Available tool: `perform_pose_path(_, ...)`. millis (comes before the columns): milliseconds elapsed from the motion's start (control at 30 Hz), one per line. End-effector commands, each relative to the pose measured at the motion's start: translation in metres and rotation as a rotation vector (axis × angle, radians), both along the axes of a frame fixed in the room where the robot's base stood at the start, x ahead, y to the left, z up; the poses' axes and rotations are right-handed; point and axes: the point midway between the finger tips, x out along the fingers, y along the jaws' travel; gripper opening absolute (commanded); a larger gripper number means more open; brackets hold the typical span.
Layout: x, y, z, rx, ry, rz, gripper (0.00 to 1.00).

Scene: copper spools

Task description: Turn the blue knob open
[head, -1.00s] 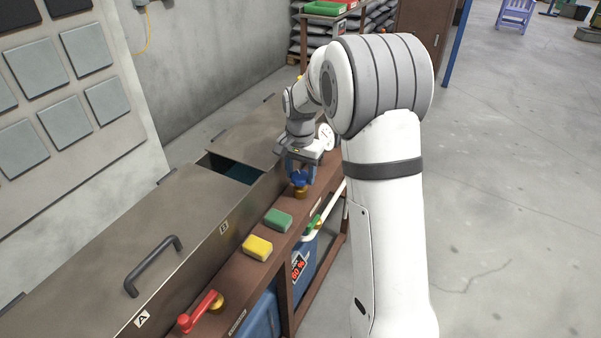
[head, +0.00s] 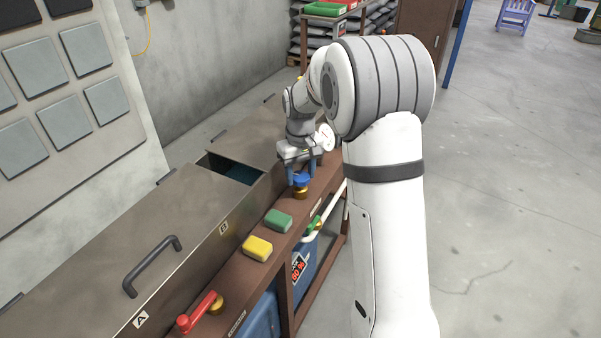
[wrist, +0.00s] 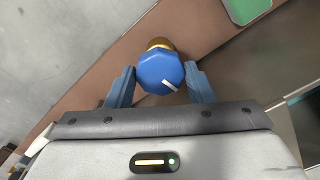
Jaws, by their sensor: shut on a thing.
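The blue knob (head: 301,180) sits on a brass stem at the far part of the brown ledge (head: 232,268). In the wrist view the blue faceted knob (wrist: 158,70) is between the two blue fingers, with the brass part behind it. A white mark on its face points to the lower right. My gripper (head: 302,171) is shut on the knob, one finger on each side; it also shows in the wrist view (wrist: 160,78). The exact finger contact is hard to see.
A green block (head: 278,221) and a yellow block (head: 257,248) lie on the ledge. A red lever (head: 200,309) is nearer. Metal lids with a black handle (head: 152,266) lie left; an opening (head: 236,170) shows between them.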

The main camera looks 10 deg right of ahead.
Motion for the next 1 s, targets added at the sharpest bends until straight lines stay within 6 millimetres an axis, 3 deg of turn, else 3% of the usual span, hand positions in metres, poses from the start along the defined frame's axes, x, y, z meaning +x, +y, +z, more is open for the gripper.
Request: perform_pose_path(1000, 0.0001, 0.0000, 0.0001, 0.000, 0.000, 0.911, 0.26)
